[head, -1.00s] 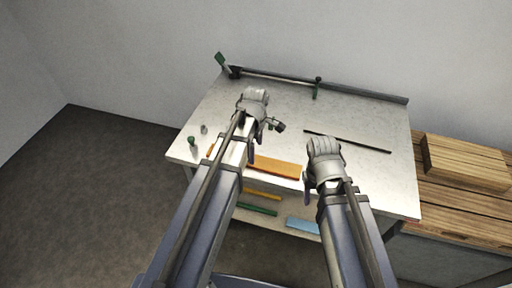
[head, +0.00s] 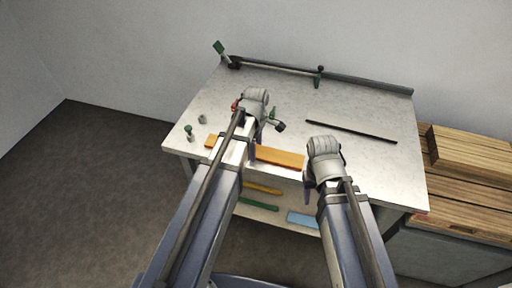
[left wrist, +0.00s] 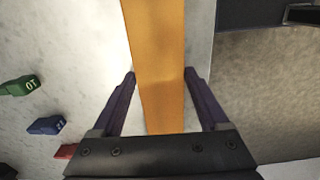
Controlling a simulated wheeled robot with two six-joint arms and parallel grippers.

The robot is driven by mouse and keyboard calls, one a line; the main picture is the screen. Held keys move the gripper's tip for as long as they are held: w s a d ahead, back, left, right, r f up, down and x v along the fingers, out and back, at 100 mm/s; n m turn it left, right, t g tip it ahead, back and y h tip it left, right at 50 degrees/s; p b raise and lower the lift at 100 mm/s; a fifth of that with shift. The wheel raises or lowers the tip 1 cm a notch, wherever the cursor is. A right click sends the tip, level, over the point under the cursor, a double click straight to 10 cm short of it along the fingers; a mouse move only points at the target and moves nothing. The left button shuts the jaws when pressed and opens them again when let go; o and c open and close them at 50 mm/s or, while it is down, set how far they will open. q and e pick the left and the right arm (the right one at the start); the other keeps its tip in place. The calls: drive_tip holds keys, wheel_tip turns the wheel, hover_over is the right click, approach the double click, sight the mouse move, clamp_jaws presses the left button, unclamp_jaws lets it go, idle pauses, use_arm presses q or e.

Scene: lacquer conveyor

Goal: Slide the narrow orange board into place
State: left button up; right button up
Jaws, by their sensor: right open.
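A long orange board (head: 280,157) lies along the front edge of the pale tabletop (head: 365,175). Its middle is hidden behind my left arm in the head view, and its left end shows past the arm. In the left wrist view the board (left wrist: 158,70) runs between the two purple fingers of my left gripper (left wrist: 158,82). My right gripper (head: 307,188) is open and empty near the front edge, right of the board.
A thin dark rod (head: 350,131) lies at right. Yellow-orange (head: 262,188), green (head: 258,205) and blue (head: 303,220) strips lie below the tabletop. Small numbered blocks (left wrist: 45,125) sit left of the board.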

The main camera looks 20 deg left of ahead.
use_arm(q)
drive_tip(key=c, duration=1.1)
drive_tip(key=shift+w+a, duration=0.1)
drive_tip(key=shift+a, duration=2.2)
drive_tip(key=o, duration=1.5)
wheel_tip(320, 180, up, 8)
drive_tip(key=p, duration=0.8)
drive_tip(key=shift+f, duration=0.1)
